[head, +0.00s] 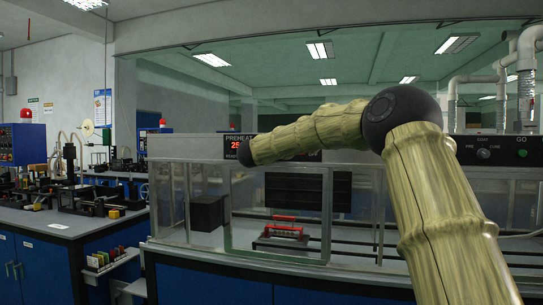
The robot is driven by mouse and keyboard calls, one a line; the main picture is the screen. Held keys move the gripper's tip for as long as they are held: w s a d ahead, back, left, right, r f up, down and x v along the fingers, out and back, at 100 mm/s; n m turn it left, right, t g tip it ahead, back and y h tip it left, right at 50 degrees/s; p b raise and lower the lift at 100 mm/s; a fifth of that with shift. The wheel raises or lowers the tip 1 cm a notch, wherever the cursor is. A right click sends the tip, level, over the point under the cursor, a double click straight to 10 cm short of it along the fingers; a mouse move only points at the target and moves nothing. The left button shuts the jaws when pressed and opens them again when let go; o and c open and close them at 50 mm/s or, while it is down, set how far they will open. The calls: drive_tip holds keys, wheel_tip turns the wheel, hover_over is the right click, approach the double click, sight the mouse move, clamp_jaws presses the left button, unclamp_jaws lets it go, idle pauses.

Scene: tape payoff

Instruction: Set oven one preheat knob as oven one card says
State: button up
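The long machine has a PREHEAT panel (235,145) on its upper front, with a red lit display that starts with 2; my arm covers the rest. No preheat knob shows; that part of the panel is behind my arm. No oven one card can be made out. My arm comes up from the lower right, bends at a dark joint and reaches left across the panel, ending in a dark round joint just right of the display. My gripper fingers do not show.
Right on the panel are a selector knob (483,154) marked PRE, COAT, CURE and a green GO button (522,153). Below, a clear-walled chamber holds a red-handled fixture (284,229). A cluttered blue bench (55,226) stands at left.

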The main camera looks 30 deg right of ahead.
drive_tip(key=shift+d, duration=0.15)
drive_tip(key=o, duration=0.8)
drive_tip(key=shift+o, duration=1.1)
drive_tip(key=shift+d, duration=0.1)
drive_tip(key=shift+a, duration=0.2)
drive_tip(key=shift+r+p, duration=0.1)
drive_tip(key=shift+p, duration=0.25)
